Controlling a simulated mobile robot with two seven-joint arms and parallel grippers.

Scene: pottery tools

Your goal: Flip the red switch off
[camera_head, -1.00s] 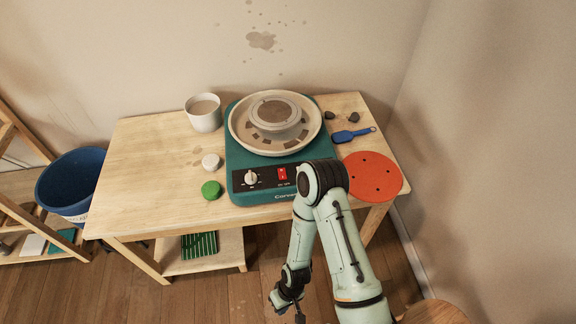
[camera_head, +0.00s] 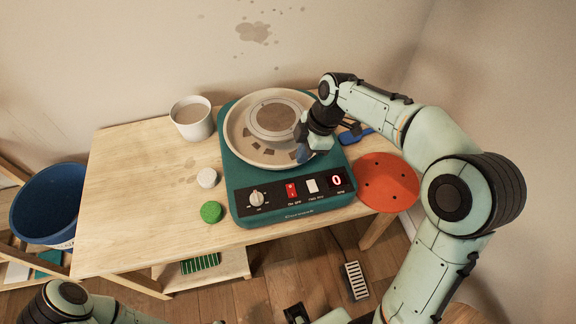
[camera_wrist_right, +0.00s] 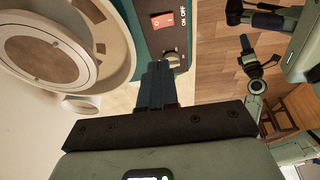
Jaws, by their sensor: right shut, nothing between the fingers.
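The red switch (camera_head: 291,190) is a small rocker on the front panel of the teal pottery wheel (camera_head: 238,170), between a round knob (camera_head: 257,198) and a white switch (camera_head: 312,186). It also shows at the top of the right wrist view (camera_wrist_right: 162,20); I cannot tell its tilt. My right gripper (camera_head: 302,153) is shut and empty, above the wheel's front rim, behind and above the switch. In the right wrist view its closed fingers (camera_wrist_right: 157,68) point toward the panel, apart from the switch. My left gripper (camera_wrist_right: 246,45) is small and dark in the right wrist view; its jaws are unclear.
The panel's display (camera_head: 336,180) shows a red 0. A cup (camera_head: 191,120), white lump (camera_head: 207,178), green lump (camera_head: 211,212), red disc (camera_head: 388,183) and blue tool (camera_head: 356,135) surround the wheel. The wooden table (camera_head: 130,185) is clear at left.

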